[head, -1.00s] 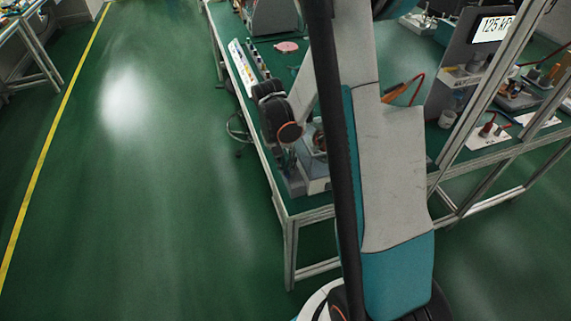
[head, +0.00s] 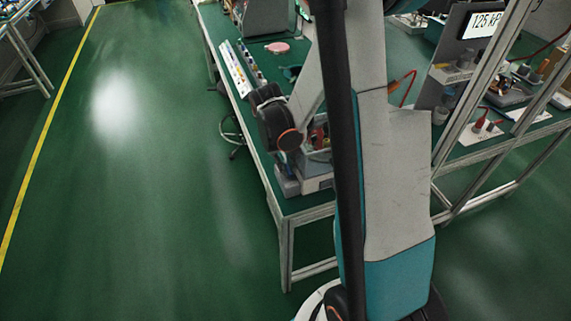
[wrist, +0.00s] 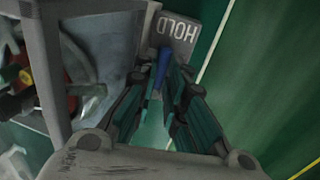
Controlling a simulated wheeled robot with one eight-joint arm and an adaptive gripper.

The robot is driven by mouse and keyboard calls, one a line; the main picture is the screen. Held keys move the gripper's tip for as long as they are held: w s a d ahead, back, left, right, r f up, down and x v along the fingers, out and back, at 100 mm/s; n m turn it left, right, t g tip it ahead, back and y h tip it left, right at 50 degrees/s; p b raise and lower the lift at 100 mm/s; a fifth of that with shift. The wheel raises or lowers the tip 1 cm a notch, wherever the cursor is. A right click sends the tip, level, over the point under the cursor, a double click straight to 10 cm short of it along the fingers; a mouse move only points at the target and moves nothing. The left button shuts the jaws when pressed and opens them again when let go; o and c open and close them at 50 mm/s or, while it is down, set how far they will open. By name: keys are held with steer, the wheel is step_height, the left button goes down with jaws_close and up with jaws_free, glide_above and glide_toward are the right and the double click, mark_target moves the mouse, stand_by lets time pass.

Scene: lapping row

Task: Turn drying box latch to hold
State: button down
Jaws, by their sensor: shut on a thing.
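In the wrist view, my gripper (wrist: 161,76) is shut on a slim blue latch (wrist: 162,63), held between the teal fingertips. The fingers hide much of the latch, including its pivot. A grey plate with the word HOLD (wrist: 178,27) lies just beyond the fingertips, and the latch's visible end is close to its lower edge. The drying box (wrist: 52,60) appears to be the grey-walled box on the left. In the head view, a grey box (head: 316,178) sits at the near corner of the bench. My fingers cannot be made out there.
Red and dark items (wrist: 18,88) lie inside the box frame in the wrist view. The green bench (head: 299,203) holds trays and a pink disc (head: 277,47) farther back. A metal frame and a display (head: 487,25) stand at right. The floor (head: 130,200) at left is clear.

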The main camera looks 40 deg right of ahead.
stand_by(0.3)
steer(key=c, duration=1.7)
jaws_free()
steer(key=shift+o, duration=0.2)
step_height(320, 180, up, 8)
steer(key=a, duration=0.1)
steer(key=shift+w+a, duration=0.2)
steer(key=shift+a, duration=0.1)
steer(key=shift+f, duration=0.1)
